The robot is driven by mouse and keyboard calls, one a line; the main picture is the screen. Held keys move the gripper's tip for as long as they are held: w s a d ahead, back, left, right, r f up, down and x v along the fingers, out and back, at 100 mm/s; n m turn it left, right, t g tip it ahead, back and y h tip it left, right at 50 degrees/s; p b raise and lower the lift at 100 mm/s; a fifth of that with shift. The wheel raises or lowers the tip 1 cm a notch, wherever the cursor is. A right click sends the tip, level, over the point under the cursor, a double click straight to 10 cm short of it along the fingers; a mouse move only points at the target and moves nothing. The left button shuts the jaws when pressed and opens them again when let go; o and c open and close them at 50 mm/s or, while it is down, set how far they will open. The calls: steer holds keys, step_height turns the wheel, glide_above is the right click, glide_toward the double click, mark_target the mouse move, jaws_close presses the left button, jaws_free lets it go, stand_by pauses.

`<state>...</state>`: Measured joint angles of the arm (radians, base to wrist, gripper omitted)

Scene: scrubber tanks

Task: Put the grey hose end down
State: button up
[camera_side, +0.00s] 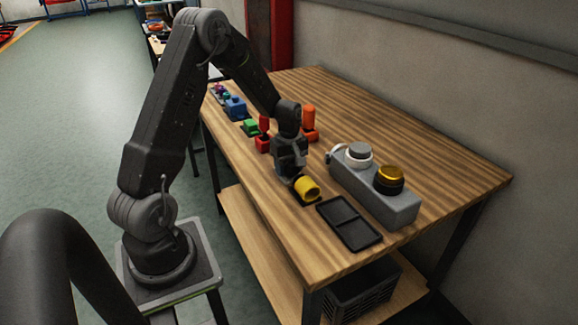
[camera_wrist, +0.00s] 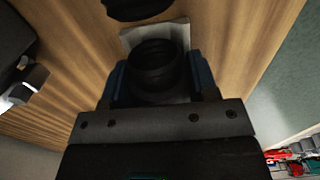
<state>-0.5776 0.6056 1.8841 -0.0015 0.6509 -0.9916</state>
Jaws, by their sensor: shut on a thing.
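My gripper (camera_side: 289,172) points down low over the wooden table, just left of a yellow cylinder (camera_side: 307,187) in the side view. In the wrist view, my gripper (camera_wrist: 157,80) is shut on a dark, ribbed, round piece, which I take as the grey hose end (camera_wrist: 158,62). A pale square patch (camera_wrist: 133,36) lies behind or under it. In the side view the hose end is hidden by the gripper, and I cannot tell whether it touches the table.
A grey tank block (camera_side: 372,190) with a gold cap (camera_side: 389,178) and a grey-white cap (camera_side: 358,153) stands right. A black two-part tray (camera_side: 349,224) lies in front. Red (camera_side: 263,140), orange (camera_side: 309,118), green (camera_side: 250,126) and blue (camera_side: 236,106) pieces stand behind the gripper.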

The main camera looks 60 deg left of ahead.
steer(key=shift+s+f, duration=0.1)
steer(key=shift+f, duration=0.6)
steer(key=o, duration=1.1)
steer(key=shift+s, duration=0.1)
steer(key=shift+c, duration=0.2)
steer(key=r, duration=1.3)
steer(key=shift+w, duration=0.2)
steer(key=s+d+r+m+t, duration=0.2)
steer(key=s+d+r+m, duration=0.35)
steer(key=d, duration=0.35)
steer(key=s+d+r+m+t, duration=0.2)
steer(key=s+d+r+m, duration=0.3)
steer(key=d, duration=0.4)
steer(key=s+d+r+m+t, duration=0.1)
steer(key=s+d+m, duration=0.5)
steer(key=s+m, duration=0.1)
steer(key=shift+r+t, duration=0.15)
steer(key=shift+t, duration=0.15)
steer(key=shift+s+m, duration=0.1)
steer(key=shift+m, duration=0.15)
